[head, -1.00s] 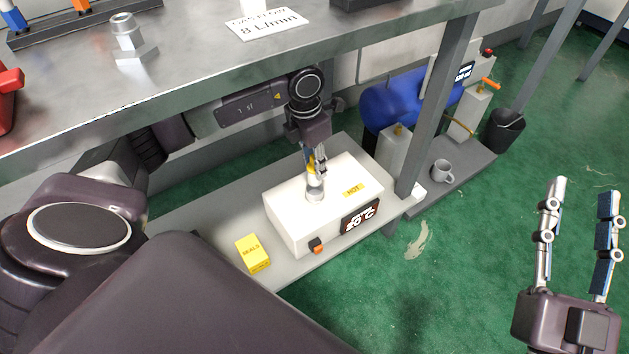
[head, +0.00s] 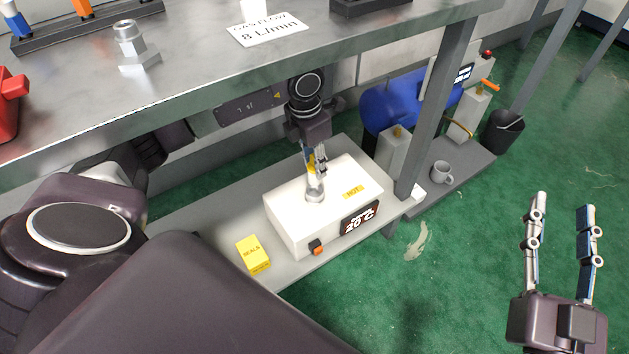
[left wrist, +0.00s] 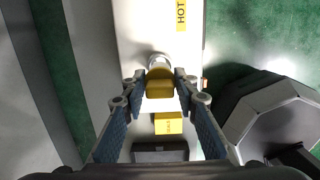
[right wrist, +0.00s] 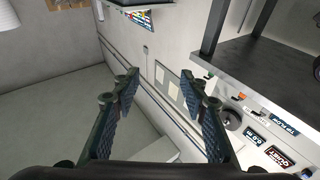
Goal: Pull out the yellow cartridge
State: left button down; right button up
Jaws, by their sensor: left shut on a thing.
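The yellow cartridge (left wrist: 160,84) stands at the round metal socket (head: 314,194) on top of the white heater box (head: 290,219). My left gripper (head: 317,168) reaches down under the table and is shut on the cartridge. In the left wrist view its two fingers (left wrist: 162,92) press on the cartridge's sides, and the metal collar shows just beyond it. I cannot tell how deep the cartridge sits in the socket. My right gripper (head: 561,210) is open and empty, out over the green floor at the right; its open fingers also show in the right wrist view (right wrist: 165,95).
The box has a HOT label (head: 353,192) and a 20 °C display (head: 360,218). A yellow SEALS box (head: 252,254) lies on the low shelf beside it. The table top (head: 200,75) overhangs my left arm, and a table leg (head: 440,100) stands right of the box.

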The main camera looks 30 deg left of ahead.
jog(key=shift+w+d+f+g, duration=0.15)
jog(key=shift+f+g, duration=0.25)
jog(key=shift+f, duration=0.35)
jog(key=shift+w+f+g, duration=0.1)
jog(key=shift+f+g, duration=0.3)
jog(key=shift+f, duration=0.3)
